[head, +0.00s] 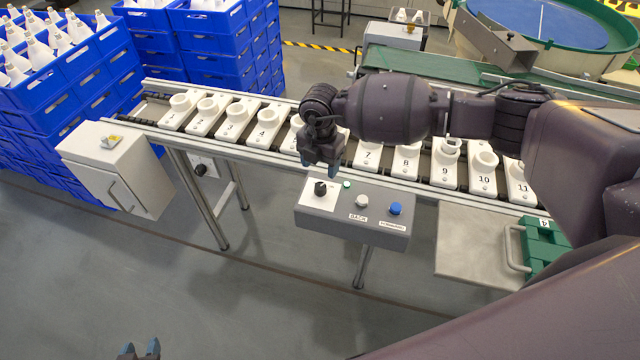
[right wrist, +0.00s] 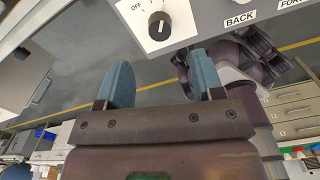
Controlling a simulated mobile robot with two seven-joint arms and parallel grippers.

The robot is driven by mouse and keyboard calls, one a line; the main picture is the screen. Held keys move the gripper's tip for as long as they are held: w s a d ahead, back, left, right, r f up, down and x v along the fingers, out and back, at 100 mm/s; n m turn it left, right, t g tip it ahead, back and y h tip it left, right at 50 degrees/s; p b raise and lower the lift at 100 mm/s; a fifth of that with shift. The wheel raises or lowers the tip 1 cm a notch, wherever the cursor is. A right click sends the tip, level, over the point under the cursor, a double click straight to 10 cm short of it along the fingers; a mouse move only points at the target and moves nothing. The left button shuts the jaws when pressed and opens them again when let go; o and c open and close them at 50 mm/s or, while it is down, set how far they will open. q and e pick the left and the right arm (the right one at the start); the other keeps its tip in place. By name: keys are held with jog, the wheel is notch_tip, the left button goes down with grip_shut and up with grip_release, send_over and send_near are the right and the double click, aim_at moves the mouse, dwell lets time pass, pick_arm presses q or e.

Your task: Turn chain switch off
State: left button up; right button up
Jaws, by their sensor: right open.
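The chain switch, a black rotary knob (head: 320,188) on a white plate, is at the left end of the grey control box (head: 352,222). In the right wrist view the knob (right wrist: 158,26) has a white pointer line, and the word OFF is printed on the plate beside it. The pointer does not appear to be aimed at OFF. My right gripper (head: 320,161) is open and empty, just above and behind the knob in the head view, apart from it. My left gripper (head: 140,348) is low at the bottom edge, its two fingertips apart; nothing shows between them.
A green case (head: 543,243) is at right.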

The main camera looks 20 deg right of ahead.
aim_at(320, 186)
notch_tip(320, 186, down, 7)
jog(key=shift+r+b, duration=0.1)
jog(key=shift+b, duration=0.3)
jog(key=shift+f, duration=0.5)
pick_arm(q)
jog(key=shift+s+f, duration=0.45)
jog(key=shift+f, duration=0.4)
pick_arm(e)
jog(key=c, duration=0.9)
pick_arm(q)
jog(key=shift+w+r, duration=0.15)
jog(key=shift+w, duration=0.15)
